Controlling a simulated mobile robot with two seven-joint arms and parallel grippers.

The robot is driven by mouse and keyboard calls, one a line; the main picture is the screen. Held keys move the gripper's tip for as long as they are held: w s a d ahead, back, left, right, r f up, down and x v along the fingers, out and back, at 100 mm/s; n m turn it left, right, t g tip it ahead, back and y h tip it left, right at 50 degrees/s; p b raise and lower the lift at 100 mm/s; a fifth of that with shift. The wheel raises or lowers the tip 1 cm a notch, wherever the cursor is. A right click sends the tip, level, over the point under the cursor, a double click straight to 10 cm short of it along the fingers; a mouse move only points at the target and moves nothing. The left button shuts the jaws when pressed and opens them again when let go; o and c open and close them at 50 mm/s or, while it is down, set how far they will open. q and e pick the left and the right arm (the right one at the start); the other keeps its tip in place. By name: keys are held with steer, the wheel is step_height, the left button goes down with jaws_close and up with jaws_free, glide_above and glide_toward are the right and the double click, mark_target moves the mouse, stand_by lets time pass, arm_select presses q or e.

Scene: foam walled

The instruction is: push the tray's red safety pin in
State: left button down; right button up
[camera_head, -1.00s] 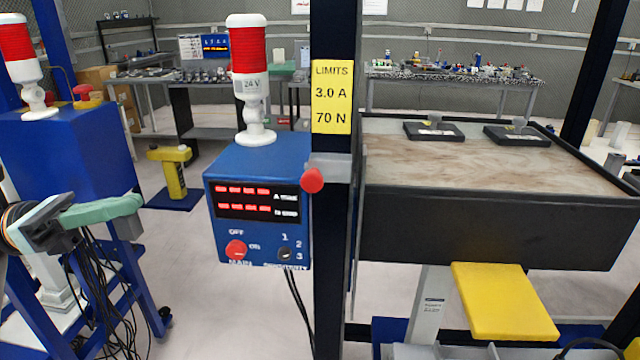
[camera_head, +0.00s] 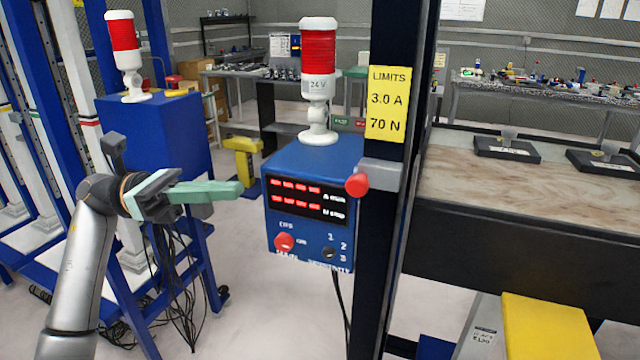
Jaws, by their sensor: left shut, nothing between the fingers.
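The red safety pin (camera_head: 357,185) shows its round red head at the end of a grey bracket (camera_head: 382,174). The bracket is on the dark post beside the tray (camera_head: 540,250), a black-walled tray with a brown, streaked floor. The pin's head stands out to the left of the bracket. My left gripper (camera_head: 241,188) is shut and empty, its green fingers together and pointing right. Its tips are left of the blue control box and well apart from the pin in the picture. My right gripper is out of view.
The blue control box (camera_head: 312,165) with red displays and a red-and-white lamp (camera_head: 318,75) stands between my left gripper and the pin in the picture. A yellow limits sign (camera_head: 387,104) is on the post. A blue frame with hanging cables (camera_head: 185,270) is behind my left arm.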

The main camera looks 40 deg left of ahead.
arm_select(q)
steer(key=p, duration=0.3)
glide_toward(352, 194)
steer(key=r+x, duration=0.1)
steer(key=x, duration=0.4)
steer(key=shift+w+d, duration=0.4)
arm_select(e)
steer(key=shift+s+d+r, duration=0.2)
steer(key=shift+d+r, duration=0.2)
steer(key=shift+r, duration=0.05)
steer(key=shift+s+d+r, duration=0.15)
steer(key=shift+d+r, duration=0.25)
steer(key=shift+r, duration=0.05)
arm_select(q)
steer(key=x, duration=0.3)
steer(key=shift+s+d+f, duration=0.15)
steer(key=shift+d+f, duration=0.15)
steer(key=shift+d, duration=0.25)
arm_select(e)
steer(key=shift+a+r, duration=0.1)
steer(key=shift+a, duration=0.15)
